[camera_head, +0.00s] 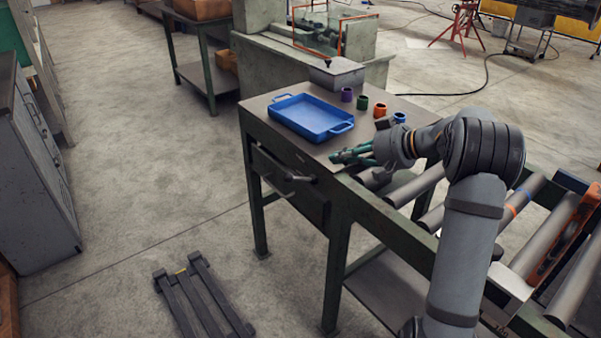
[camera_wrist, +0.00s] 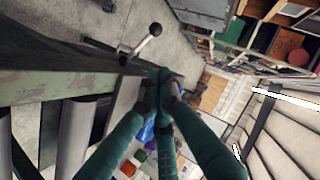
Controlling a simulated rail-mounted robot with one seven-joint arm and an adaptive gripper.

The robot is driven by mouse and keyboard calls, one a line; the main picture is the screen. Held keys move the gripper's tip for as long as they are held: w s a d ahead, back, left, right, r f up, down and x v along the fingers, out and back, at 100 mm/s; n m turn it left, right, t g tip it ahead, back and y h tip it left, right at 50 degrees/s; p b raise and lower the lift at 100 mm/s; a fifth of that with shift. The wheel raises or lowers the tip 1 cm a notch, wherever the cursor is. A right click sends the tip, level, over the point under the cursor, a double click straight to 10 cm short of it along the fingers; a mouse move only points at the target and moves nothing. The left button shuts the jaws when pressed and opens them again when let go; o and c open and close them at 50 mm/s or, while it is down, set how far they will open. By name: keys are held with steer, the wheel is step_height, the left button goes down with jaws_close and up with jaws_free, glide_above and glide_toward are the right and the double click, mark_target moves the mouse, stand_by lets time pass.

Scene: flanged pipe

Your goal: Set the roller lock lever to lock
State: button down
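A metal lever with a black ball knob (camera_wrist: 155,29) shows in the wrist view, above and left of my fingertips. Its short bright rod slants down-left to a pivot beside the dark green bench frame. I take it for the roller lock lever; its lock marking cannot be read. The tips look apart from the lever. In the head view my gripper (camera_head: 343,156) is at the bench's front edge, right of the tray.
A blue tray (camera_head: 311,118) lies on the green bench, with purple, green, orange and blue rings near it. A drawer with a metal handle (camera_head: 290,177) is in the bench front. Rollers (camera_head: 415,185) run to the right. Open floor lies left.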

steer(key=shift+w+d+r, duration=0.2)
steer(key=shift+w, duration=0.2)
steer(key=p, duration=0.3)
glide_above(300, 178)
steer(key=d, duration=0.4)
step_height(300, 178, down, 4)
steer(key=f, duration=0.1)
steer(key=a+f, duration=0.2)
steer(key=f, duration=0.1)
steer(key=shift+s+a+f, duration=0.15)
steer(key=shift+s+a, duration=0.1)
steer(key=shift+s, duration=0.1)
steer(key=shift+d+f+b, duration=0.1)
steer(key=shift+b, duration=0.25)
